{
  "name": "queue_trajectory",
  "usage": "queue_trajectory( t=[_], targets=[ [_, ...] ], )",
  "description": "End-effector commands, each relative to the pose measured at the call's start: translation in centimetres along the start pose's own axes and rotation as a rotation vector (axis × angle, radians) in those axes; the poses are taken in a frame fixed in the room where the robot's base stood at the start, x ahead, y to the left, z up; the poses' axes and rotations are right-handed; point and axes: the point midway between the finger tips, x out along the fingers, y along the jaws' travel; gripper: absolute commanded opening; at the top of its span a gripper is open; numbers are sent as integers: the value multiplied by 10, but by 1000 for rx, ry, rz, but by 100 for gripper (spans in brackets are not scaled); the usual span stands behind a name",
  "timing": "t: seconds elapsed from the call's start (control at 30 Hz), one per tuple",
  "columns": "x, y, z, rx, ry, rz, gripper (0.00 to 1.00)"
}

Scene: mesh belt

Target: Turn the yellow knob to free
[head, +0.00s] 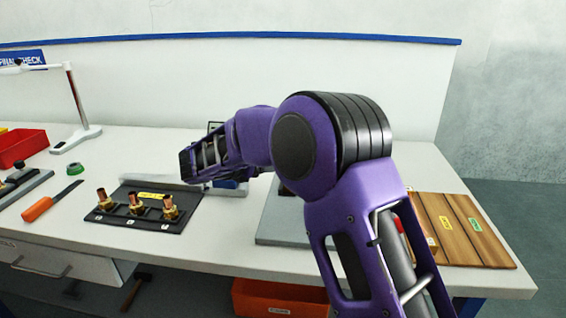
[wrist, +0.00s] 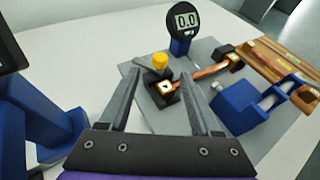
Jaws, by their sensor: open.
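The yellow knob (wrist: 160,60) shows in the wrist view on top of a small black block with a marked orange-and-white label (wrist: 166,88). The block stands on a grey plate (wrist: 205,52). My gripper (wrist: 163,76) is open, with one finger on each side of the block and knob in the picture. Nothing is held between the fingers. I cannot tell how far the fingertips are from the knob. In the head view my purple arm hides the knob, and only part of the grey plate (head: 285,225) shows.
A gauge reading 0.0 (wrist: 185,22) stands behind the knob. A copper rod (wrist: 212,70) and a blue clamp (wrist: 245,105) are to its right. Wooden boards (head: 465,235) lie at the bench's right end. A black fitting board (head: 150,222) lies to the left.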

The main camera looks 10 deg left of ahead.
Motion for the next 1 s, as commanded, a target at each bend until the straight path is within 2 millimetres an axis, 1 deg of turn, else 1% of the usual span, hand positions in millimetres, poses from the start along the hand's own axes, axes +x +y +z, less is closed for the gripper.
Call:
queue_trajectory(
  t=[0.03, 0.2, 0.3, 0.4, 0.53, 0.67, 0.9, 1.0],
  targets=[
    [-15, 1, 1, -1, -1, 5, 64],
    [-54, 1, 1, 0, -1, 3, 64],
    [-71, 0, 0, -2, -1, 2, 64],
    [-83, 0, 0, -1, 0, 1, 64],
    [-92, 0, 0, -1, 0, 0, 64],
    [-94, 0, 0, -1, 0, -1, 64],
    [-92, -1, 0, -1, -3, -2, 64],
    [-83, -6, 2, 2, -39, -7, 64]
  ],
)
